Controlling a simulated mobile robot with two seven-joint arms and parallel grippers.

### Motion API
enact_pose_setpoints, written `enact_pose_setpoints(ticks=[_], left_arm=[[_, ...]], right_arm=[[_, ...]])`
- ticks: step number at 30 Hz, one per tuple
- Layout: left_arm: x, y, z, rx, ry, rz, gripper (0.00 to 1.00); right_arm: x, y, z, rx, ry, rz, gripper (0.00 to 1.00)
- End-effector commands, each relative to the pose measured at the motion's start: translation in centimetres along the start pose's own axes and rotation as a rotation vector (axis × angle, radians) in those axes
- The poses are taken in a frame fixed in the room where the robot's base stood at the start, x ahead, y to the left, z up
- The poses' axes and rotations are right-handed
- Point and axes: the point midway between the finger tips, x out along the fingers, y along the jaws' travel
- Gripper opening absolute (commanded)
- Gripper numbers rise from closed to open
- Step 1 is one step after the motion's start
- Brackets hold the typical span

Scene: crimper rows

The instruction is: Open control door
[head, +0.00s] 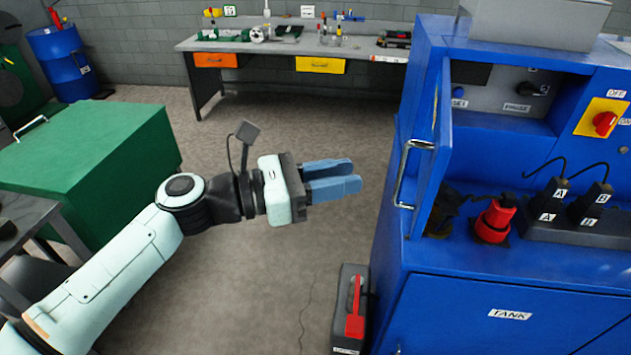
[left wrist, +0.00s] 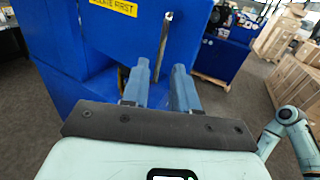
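The blue control door (head: 433,160) stands swung out from the machine's front, seen nearly edge-on, with the control recess open behind it. Its silver bar handle (head: 404,170) is on the outer left face. My left gripper (head: 350,176) points right at the handle, with a gap between its blue fingers and the handle. The fingers are apart with nothing between them. In the left wrist view a silver handle (left wrist: 165,38) appears beyond the fingers, against a blue panel with a yellow "ISOLATE FIRST" label (left wrist: 114,7). My right gripper is not visible.
The blue machine (head: 480,315) carries a red-yellow switch (head: 603,122), a red plug (head: 494,220) and black plugs. A dark grey and red case (head: 350,310) stands on the floor beside it. A green cabinet (head: 95,170) is at left, a workbench (head: 300,45) behind. Open floor lies between.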

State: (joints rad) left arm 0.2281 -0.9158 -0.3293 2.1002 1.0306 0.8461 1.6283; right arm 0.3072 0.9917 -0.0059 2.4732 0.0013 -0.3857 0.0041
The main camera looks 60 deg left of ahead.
Motion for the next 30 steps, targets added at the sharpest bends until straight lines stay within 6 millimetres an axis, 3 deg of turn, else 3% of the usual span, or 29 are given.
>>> enact_pose_setpoints(ticks=[3, 9, 30], left_arm=[[-2.0, 0.0, 0.0, 0.001, -0.001, 0.003, 0.29], [-3.5, 0.0, 0.0, -0.001, 0.000, 0.002, 0.29], [-3.7, 0.0, 0.0, -0.001, 0.000, 0.001, 0.29]], right_arm=[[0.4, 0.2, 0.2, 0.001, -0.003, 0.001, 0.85], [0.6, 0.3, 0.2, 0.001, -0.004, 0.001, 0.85], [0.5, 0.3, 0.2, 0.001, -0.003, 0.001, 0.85]])
